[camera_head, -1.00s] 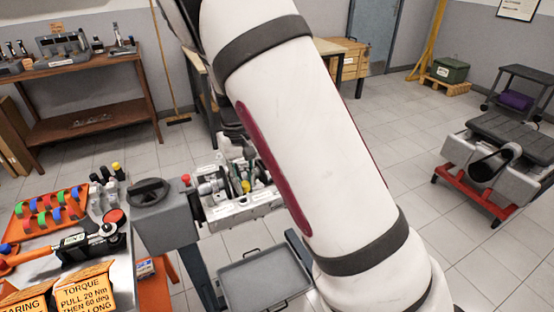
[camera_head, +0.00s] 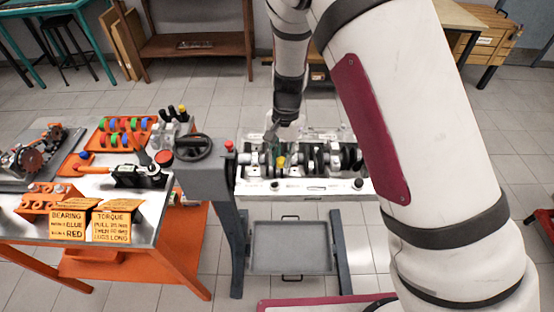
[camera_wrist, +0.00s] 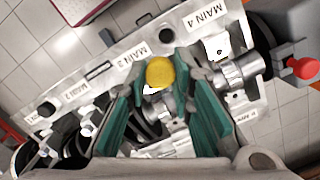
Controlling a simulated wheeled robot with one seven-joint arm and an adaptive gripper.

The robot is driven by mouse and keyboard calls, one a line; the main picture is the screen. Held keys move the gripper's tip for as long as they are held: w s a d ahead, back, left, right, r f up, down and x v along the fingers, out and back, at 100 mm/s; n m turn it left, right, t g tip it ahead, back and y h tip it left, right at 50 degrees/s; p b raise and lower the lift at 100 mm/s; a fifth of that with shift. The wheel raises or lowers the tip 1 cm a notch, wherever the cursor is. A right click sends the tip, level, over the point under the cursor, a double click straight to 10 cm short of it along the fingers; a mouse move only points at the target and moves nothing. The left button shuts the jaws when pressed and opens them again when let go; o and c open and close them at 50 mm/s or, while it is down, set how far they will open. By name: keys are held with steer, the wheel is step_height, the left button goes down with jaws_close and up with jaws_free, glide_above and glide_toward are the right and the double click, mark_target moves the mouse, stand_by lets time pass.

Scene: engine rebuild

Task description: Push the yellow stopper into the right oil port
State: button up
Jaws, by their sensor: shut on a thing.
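My gripper (camera_wrist: 165,100), with green fingers, is shut on the yellow stopper (camera_wrist: 160,72), whose round head shows between the fingertips in the wrist view. In the head view the yellow stopper (camera_head: 281,161) is small, over the inside of the pale engine block (camera_head: 310,187). Two dark round holes show on the block's near rail: one (camera_head: 275,186) at left, closer to the stopper, and one (camera_head: 358,183) at right. In the wrist view the order is reversed: the nearer hole (camera_wrist: 166,35) is above the stopper, the other (camera_wrist: 46,109) far left. The stopper's lower end is hidden.
The crankshaft (camera_wrist: 240,72) lies in the block beside my fingers. A grey stand with a handwheel (camera_head: 193,147) and a red knob (camera_head: 229,146) adjoins the block's left end. An orange-legged table (camera_head: 150,210) with parts and signs stands left. A grey tray (camera_head: 291,247) sits below.

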steer(key=shift+s+a+f+m, duration=0.2)
steer(key=shift+s+a+f, duration=0.15)
steer(key=shift+a+f, duration=0.2)
steer(key=shift+s+a+f+m, duration=0.2)
steer(key=shift+s+a+f, duration=0.1)
steer(key=shift+a+f, duration=0.15)
steer(key=shift+f+b, duration=1)
steer(key=shift+f, duration=1.15)
steer(key=shift+f, duration=0.7)
steer(key=o, duration=0.5)
steer(key=shift+o, duration=0.2)
steer(key=shift+r+p, duration=0.45)
steer(key=shift+r, duration=1.05)
steer(key=shift+o, duration=0.3)
steer(key=o, duration=0.5)
